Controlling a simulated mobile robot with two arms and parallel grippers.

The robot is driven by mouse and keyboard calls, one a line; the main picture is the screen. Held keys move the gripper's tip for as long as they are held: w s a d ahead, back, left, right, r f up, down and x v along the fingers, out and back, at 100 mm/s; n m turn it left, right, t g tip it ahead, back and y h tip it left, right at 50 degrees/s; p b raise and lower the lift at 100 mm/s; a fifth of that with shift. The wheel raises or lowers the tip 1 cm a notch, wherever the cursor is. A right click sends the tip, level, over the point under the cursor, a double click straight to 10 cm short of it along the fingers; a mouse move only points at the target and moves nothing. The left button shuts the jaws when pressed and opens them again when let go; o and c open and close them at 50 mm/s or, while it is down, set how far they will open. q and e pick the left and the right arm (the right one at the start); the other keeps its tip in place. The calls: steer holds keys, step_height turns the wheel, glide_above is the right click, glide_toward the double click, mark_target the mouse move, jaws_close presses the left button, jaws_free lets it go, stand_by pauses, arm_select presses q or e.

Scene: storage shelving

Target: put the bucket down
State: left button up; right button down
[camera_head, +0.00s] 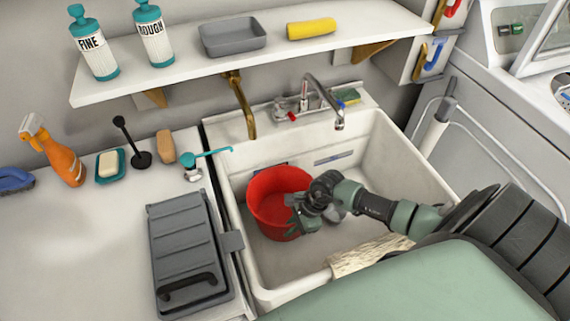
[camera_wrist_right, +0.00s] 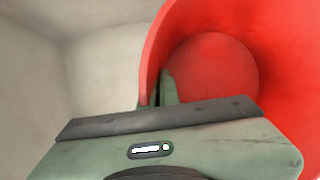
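The red bucket (camera_head: 264,205) is upright inside the white sink (camera_head: 400,250), toward its left side. I cannot tell for sure whether its base touches the sink floor. My right gripper (camera_head: 297,214) reaches in from the right and is at the bucket's right wall. In the right wrist view, the gripper (camera_wrist_right: 163,92) is shut on the wall of the bucket (camera_wrist_right: 270,60), with a green finger showing inside. The other finger is mostly hidden. The bucket looks empty. My left gripper is not in view.
A faucet (camera_head: 322,95) overhangs the back of the sink. A light rough cloth (camera_head: 370,255) lies over the front rim. A grey lidded box (camera_head: 187,250) stands on the left counter (camera_head: 70,265). A shelf (camera_head: 270,48) runs above. The sink floor right of the bucket is clear.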

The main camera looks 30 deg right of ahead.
steer(key=shift+w+a+r, duration=0.1)
steer(key=shift+w+a, duration=0.4)
steer(key=shift+a, duration=0.35)
steer(key=shift+s+d+f+b, duration=0.1)
steer(key=shift+f+b, duration=0.4)
steer(key=shift+f, duration=0.2)
steer(key=shift+d, duration=0.1)
steer(key=shift+f, duration=0.2)
steer(key=c, duration=1.7)
jaws_free()
steer(key=shift+r, duration=0.1)
